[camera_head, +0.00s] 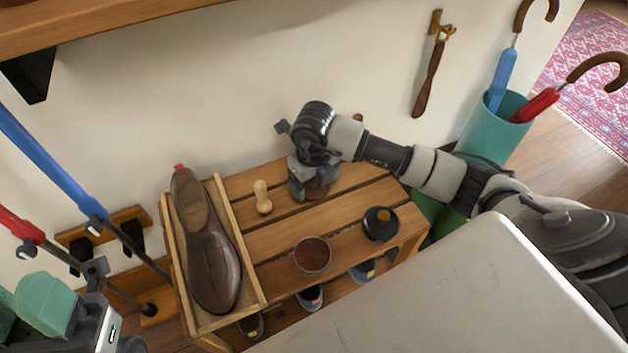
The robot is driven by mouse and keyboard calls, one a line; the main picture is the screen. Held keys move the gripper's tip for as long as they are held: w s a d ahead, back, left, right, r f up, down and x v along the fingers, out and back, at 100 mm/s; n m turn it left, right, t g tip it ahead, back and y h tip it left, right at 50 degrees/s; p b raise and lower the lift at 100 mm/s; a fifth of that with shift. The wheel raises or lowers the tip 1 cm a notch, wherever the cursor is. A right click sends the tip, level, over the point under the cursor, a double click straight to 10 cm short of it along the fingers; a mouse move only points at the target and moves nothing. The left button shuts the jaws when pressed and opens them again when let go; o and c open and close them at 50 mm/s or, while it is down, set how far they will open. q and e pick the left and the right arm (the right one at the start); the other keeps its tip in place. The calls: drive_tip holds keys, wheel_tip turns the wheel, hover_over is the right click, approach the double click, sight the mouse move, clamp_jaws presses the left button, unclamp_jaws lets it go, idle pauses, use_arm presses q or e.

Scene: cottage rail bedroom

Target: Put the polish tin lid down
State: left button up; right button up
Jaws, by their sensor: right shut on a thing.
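My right gripper (309,188) reaches in from the right over the back of the slatted wooden bench (345,205). It is shut on the polish tin lid (318,190), a reddish-brown round piece mostly hidden by the fingers. The lid is at or just above the slats; I cannot tell if it touches them. An open polish tin (312,255) with brown contents stands at the bench's front. My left gripper (62,312) shows partly at the lower left, away from the bench; its fingertips are unclear.
A brown shoe (208,250) lies in a wooden tray (257,275) on the left. A wooden dauber (262,197) and a dark round tin (380,224) stand on the bench. Slats between them are bare. A teal umbrella stand (490,130) is at right.

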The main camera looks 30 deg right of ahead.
drive_tip(key=o, duration=0.8)
drive_tip(key=shift+f, duration=0.1)
